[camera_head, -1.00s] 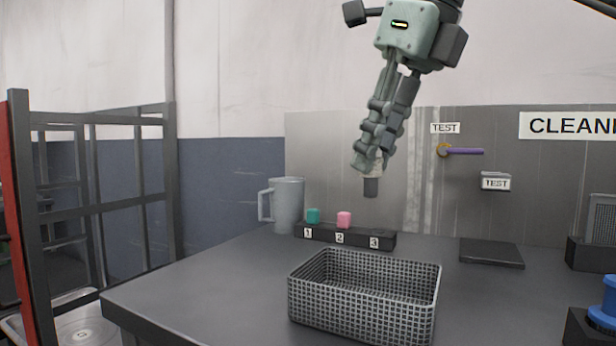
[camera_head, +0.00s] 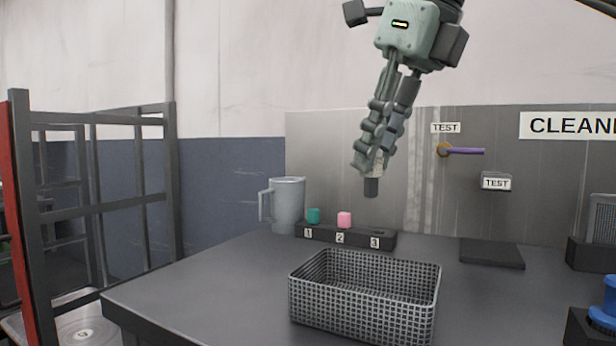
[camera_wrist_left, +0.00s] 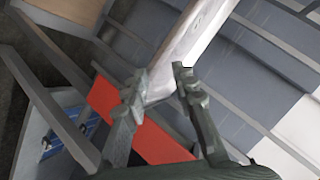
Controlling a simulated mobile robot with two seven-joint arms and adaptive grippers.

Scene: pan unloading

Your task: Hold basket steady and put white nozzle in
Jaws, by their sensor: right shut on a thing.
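My right gripper (camera_head: 369,160) hangs high above the back of the table in the head view. It is shut on the nozzle (camera_head: 371,187), whose lower end shows as a dark grey cylinder with a pale part above it, partly hidden by the fingers. The grey mesh basket (camera_head: 365,318) stands upright on the table below and in front of the gripper, apart from it, and looks empty. My left gripper (camera_wrist_left: 160,78) shows only in the left wrist view. Its fingers are apart with nothing between them, away from the basket.
A black numbered holder (camera_head: 345,237) carries a teal piece (camera_head: 313,215) and a pink piece (camera_head: 344,220); place 3 looks empty. A grey mug (camera_head: 287,205) stands behind it. A dark flat pad (camera_head: 491,255) lies at right. A metal rack (camera_head: 105,208) stands left of the table.

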